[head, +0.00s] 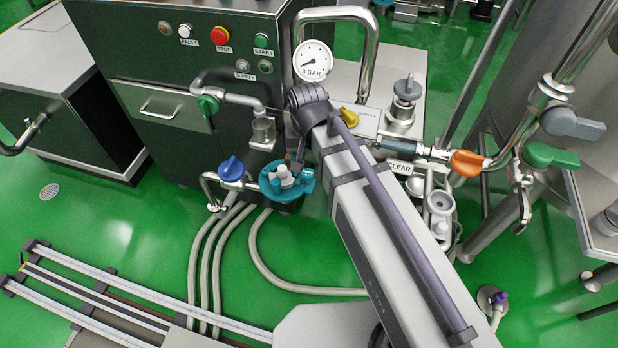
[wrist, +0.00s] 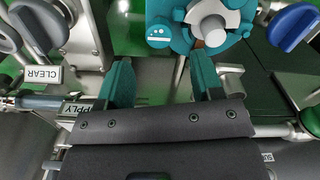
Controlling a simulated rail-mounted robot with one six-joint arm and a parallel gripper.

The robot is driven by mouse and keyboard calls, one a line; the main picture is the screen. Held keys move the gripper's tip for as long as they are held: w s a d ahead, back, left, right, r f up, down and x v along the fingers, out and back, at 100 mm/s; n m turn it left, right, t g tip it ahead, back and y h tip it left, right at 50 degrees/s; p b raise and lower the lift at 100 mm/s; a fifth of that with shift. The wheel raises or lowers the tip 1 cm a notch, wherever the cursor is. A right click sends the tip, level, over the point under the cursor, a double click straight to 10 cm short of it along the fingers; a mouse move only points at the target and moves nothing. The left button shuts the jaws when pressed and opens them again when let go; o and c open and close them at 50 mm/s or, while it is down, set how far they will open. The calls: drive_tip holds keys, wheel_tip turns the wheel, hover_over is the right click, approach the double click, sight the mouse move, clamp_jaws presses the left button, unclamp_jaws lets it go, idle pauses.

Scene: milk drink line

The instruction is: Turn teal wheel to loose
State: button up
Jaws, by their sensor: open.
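The teal wheel (head: 301,187) is a round teal body with a pale grey hub, low in front of the dark cabinet in the head view. In the wrist view the teal wheel (wrist: 180,42) fills the top middle, cut off by the top edge, with a pale marking on a round teal lobe. My gripper (wrist: 163,78) is open with two teal fingers pointing toward it. The fingers look empty and a little short of the wheel; contact cannot be told. In the head view my arm hides most of the gripper.
A blue-handled valve (head: 231,169) stands just left of the wheel. An orange handle (head: 466,163), a yellow knob (head: 349,117) and a pressure gauge (head: 313,62) are nearby. Pale hoses (head: 262,262) run over the green floor. A CLEAR sign (wrist: 42,74) shows in the wrist view.

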sight(308, 172)
wheel_tip(308, 172, down, 6)
drive_tip(key=b, duration=0.4)
drive_tip(key=shift+f, duration=0.1)
drive_tip(key=shift+d, duration=0.1)
drive_tip(key=shift+c, duration=0.2)
drive_tip(key=c, duration=0.9)
